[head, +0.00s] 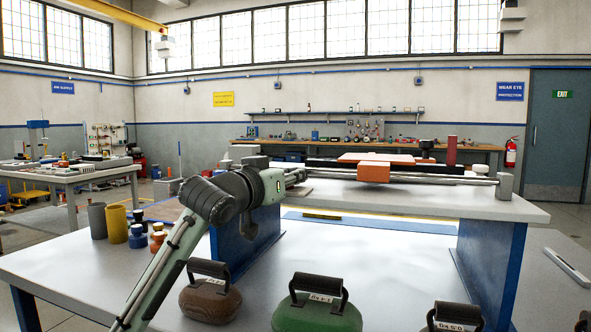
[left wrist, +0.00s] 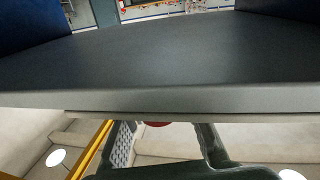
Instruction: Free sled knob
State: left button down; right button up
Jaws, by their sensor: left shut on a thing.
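My left gripper (head: 297,177) is at the left end of the rail rig on the raised bench. In the left wrist view its two dark fingers (left wrist: 165,145) stand on either side of a small red knob (left wrist: 157,124), which is mostly hidden by the bench edge and fingers. The gripper is shut on this knob. An orange sled block (head: 374,173) sits on the grey rails (head: 440,178), to the right of the gripper and apart from it. A dark red cylinder (head: 451,150) stands upright behind the rails. My right gripper is not in view.
Several handled weights, including a green one (head: 317,315) and a brown one (head: 210,300), stand at the front of the white table (head: 400,255). A yellow cup (head: 116,223) and a grey cup (head: 97,220) stand at its left. Blue supports (head: 490,265) flank clear space under the rig.

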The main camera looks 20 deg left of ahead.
pick_arm(q)
jog(key=c, duration=1.3)
grip_release()
jog(key=shift+o, duration=0.2)
jog(key=shift+s, duration=0.1)
jog(key=v, duration=1.2)
